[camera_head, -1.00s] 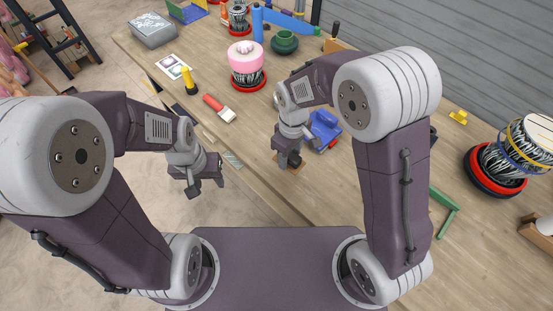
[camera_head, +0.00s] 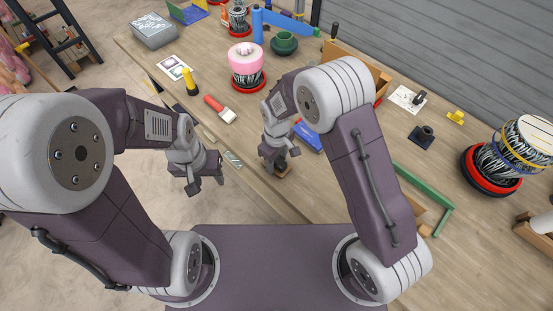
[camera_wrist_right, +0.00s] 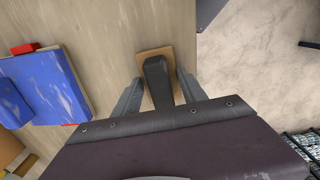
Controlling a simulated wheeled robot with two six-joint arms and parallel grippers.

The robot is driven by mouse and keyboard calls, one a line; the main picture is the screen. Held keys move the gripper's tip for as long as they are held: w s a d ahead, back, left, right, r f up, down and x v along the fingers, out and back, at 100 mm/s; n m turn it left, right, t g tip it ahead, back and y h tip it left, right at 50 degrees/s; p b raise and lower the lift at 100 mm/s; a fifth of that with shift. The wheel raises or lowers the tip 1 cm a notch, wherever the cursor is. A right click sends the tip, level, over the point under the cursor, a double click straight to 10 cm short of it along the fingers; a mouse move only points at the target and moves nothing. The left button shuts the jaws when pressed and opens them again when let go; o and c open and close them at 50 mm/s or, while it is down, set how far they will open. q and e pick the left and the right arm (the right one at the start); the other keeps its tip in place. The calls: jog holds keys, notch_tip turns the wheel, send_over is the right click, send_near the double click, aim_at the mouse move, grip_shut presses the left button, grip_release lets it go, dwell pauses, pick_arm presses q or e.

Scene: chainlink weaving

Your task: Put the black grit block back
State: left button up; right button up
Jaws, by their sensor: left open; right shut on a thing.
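My right gripper (camera_head: 279,163) is low over the table near its front edge. In the right wrist view, its fingers (camera_wrist_right: 160,88) are on both sides of a dark block, the black grit block (camera_wrist_right: 157,82), and are shut on it. The block has a tan base (camera_wrist_right: 151,59) wider than its dark upper part. In the head view the block is mostly hidden by the gripper, with a brown part (camera_head: 284,172) showing below. I cannot tell whether it touches the table. My left gripper (camera_head: 207,187) is open and empty, out past the table's front edge.
A blue item (camera_head: 309,135) lies just beyond the right gripper; it also shows in the right wrist view (camera_wrist_right: 50,88). A red brush (camera_head: 220,109) lies further left. A green angled bar (camera_head: 428,187) and a dark socketed block (camera_head: 421,137) stand at right.

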jog(key=shift+f, duration=0.2)
jog(key=o, duration=1.4)
jog(key=shift+o, duration=0.2)
jog(key=shift+r, duration=0.1)
notch_tip(320, 180, up, 9)
jog(key=shift+s+r+b, duration=0.1)
jog(key=shift+r+b, duration=0.05)
jog(key=shift+b, duration=0.7)
jog(key=s+d+m, duration=0.5)
jog(key=d, duration=0.3)
jog(key=s+d+m+t, duration=0.1)
jog(key=s+d+m, duration=0.4)
jog(key=d, duration=0.4)
jog(key=shift+s+d+f, duration=0.25)
jog(key=shift+s+f, duration=0.05)
jog(key=shift+s, duration=0.2)
